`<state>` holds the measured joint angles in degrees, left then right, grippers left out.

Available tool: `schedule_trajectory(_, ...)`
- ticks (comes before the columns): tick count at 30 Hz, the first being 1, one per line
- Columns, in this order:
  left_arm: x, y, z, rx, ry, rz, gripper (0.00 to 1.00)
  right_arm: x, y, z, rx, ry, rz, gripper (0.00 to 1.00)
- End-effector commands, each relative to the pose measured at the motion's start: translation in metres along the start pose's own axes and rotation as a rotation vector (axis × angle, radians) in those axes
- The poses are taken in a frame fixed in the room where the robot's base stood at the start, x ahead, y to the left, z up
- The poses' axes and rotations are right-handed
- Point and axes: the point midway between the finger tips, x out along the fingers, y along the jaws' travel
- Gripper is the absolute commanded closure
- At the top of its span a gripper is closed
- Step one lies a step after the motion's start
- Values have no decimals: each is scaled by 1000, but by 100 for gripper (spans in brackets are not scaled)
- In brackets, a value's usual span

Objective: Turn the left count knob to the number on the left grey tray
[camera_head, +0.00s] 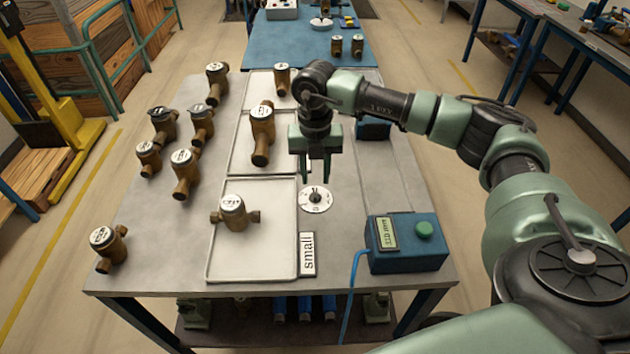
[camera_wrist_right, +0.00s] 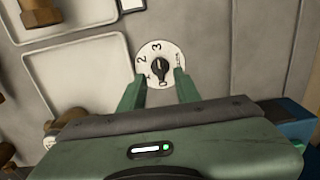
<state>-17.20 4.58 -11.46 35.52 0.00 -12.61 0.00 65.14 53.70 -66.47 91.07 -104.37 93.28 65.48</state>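A round white dial with a dark count knob (camera_head: 316,198) is set in the bench top beside the near grey tray (camera_head: 275,265). The knob also shows in the right wrist view (camera_wrist_right: 160,66), with digits such as 2 and 3 around it. My right gripper (camera_head: 314,180) points down over the dial. Its fingers are apart and empty, one on each side of the knob in the wrist view, seemingly above it. A brass meter (camera_head: 233,212) lies on the near tray. My left gripper is out of view. Which tray and knob count as left is unclear.
A label reading "small" (camera_head: 307,253) lies by the near tray. A blue box with a green button (camera_head: 408,243) stands at right. Several brass meters (camera_head: 183,172) stand on the bench's left part. A middle tray (camera_head: 278,162) holds another meter (camera_head: 262,133).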

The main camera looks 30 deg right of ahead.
Motion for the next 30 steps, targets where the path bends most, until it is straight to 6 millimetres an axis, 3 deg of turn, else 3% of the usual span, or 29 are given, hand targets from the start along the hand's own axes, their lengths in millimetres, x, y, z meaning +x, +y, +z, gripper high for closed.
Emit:
schedule_trajectory(9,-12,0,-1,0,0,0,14,41,0,0,0,2,0,67)
schedule_trajectory(19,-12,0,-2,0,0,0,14,47,0,0,0,0,1,67)
schedule_trajectory(23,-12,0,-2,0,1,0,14,47,0,0,0,0,1,100)
schedule_trajectory(30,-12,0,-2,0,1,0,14,47,0,0,-3,-1,1,100)
